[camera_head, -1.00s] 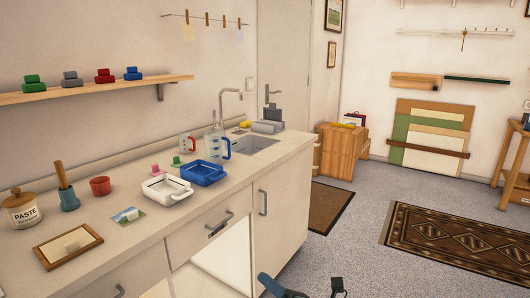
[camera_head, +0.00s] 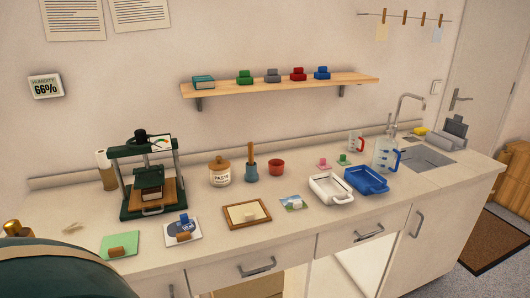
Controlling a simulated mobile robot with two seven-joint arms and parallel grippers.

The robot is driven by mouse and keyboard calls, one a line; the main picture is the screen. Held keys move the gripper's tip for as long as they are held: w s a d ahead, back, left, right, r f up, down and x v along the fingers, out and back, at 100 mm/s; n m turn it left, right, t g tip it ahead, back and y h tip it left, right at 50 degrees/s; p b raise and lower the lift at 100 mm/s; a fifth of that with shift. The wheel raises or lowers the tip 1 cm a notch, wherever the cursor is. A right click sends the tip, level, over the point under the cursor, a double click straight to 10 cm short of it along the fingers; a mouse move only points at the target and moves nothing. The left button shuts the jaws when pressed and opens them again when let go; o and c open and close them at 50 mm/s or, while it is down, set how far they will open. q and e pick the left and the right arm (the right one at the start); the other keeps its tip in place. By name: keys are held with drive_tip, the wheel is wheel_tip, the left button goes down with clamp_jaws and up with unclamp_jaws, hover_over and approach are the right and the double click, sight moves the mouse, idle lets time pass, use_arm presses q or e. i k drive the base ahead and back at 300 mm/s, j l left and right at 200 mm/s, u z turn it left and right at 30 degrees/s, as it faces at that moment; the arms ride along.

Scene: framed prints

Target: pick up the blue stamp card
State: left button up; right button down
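A white card with a dark blue print (camera_head: 182,231) lies flat on the counter, left of the middle. A small blue stamp-like block and a brown roll-shaped piece rest on it and hide part of it. I cannot tell for sure that it is the blue stamp card. Another card with a blue and green picture (camera_head: 289,206) lies further right, with a pale block on it. Neither of my grippers is in view.
The counter (camera_head: 215,262) also holds a green press (camera_head: 124,190), a green sheet (camera_head: 119,242), a framed tray (camera_head: 234,225), a paste jar (camera_head: 219,175), a white tray (camera_head: 322,197) and a blue tray (camera_head: 372,187). A large dark green rounded shape (camera_head: 55,272) blocks the lower left corner.

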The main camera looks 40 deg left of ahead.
sight(186, 224)
drive_tip(key=u, duration=1.8)
